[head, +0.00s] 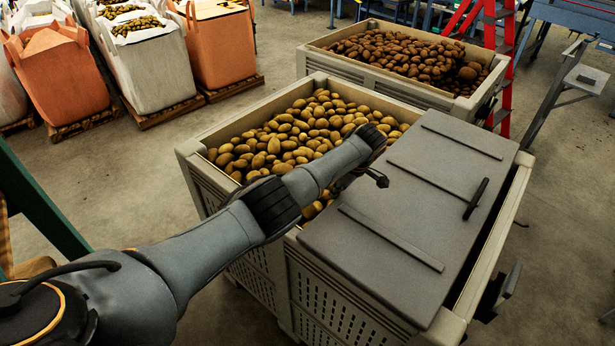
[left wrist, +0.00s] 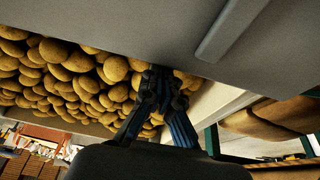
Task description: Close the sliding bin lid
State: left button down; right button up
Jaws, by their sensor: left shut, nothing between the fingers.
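The grey sliding lid (head: 415,215) covers the right part of the near bin (head: 225,130), with raised ribs and a black handle (head: 475,198) near its right edge. Potatoes (head: 290,135) lie uncovered to its left, and a dark narrow gap shows along its right side. My left arm reaches across the bin from the lower left. My left gripper (left wrist: 160,92) is shut and empty, its fingertips close to the lid's edge over the potatoes. Whether it touches the lid (left wrist: 150,30) cannot be told. In the head view my arm mostly hides this gripper. My right gripper is not in view.
A second bin (head: 340,68) full of darker potatoes stands just behind. A red ladder (head: 505,80) is at its right. Large orange and white bags (head: 145,65) on pallets stand at the upper left. The floor between bags and bins is clear.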

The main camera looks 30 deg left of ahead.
aim_at(358, 207)
pick_arm(q)
jog(key=d, duration=0.2)
jog(key=s+d, duration=0.1)
jog(key=d, duration=0.1)
jog(key=d+p, duration=0.1)
jog(key=d, duration=0.2)
jog(key=shift+s, duration=0.3)
jog(key=shift+s+d+f, duration=0.1)
jog(key=shift+d, duration=0.35)
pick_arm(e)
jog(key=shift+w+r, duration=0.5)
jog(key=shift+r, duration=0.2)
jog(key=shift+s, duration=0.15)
